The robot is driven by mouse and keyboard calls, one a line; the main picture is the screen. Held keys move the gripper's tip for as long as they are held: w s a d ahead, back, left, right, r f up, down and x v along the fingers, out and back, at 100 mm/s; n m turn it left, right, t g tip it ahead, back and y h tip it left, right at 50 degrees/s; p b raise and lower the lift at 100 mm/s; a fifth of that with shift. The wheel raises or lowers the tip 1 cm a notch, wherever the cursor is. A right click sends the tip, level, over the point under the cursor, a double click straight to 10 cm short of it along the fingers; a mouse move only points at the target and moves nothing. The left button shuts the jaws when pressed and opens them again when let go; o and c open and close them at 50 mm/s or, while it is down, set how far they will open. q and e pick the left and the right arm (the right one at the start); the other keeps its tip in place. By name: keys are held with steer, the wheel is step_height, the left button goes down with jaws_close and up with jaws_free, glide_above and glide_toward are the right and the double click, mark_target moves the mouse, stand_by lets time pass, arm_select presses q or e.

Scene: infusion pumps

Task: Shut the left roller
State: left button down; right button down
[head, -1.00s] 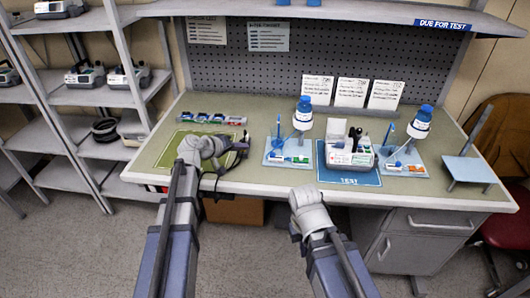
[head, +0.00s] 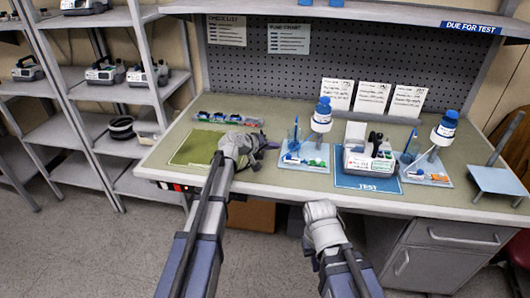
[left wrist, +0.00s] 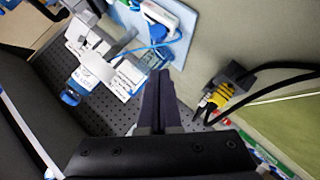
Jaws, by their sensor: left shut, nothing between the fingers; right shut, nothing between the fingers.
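The left station is a pale blue tray (head: 318,167) with a blue-capped white bottle (head: 321,117) on a stand. A small white part with coloured pieces lies on the tray. The white body (left wrist: 160,14) on the tray in the left wrist view may be the left roller clamp; its wheel is not clear. A blue tube (left wrist: 150,47) runs beside it. My left gripper (head: 268,142) is left of this tray, above the bench, shut and empty. Its closed fingers show in the left wrist view (left wrist: 157,98), apart from the tray. My right arm ends before the bench front; its fingers are hidden.
A black and yellow connector block (left wrist: 222,88) with black cables lies near the left fingers. A blue test mat (head: 368,183) with a white pump (head: 362,160) lies right of the left tray. A second tray (head: 432,174) with bottle stands beyond. A green mat (head: 196,148) lies left.

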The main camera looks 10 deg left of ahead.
mark_target(289, 157)
arm_select(q)
steer(key=shift+d+f+b, duration=0.75)
steer(key=shift+d+f, duration=0.2)
steer(key=shift+f, duration=0.1)
steer(key=shift+d+f+b, duration=0.35)
steer(key=shift+d, duration=0.1)
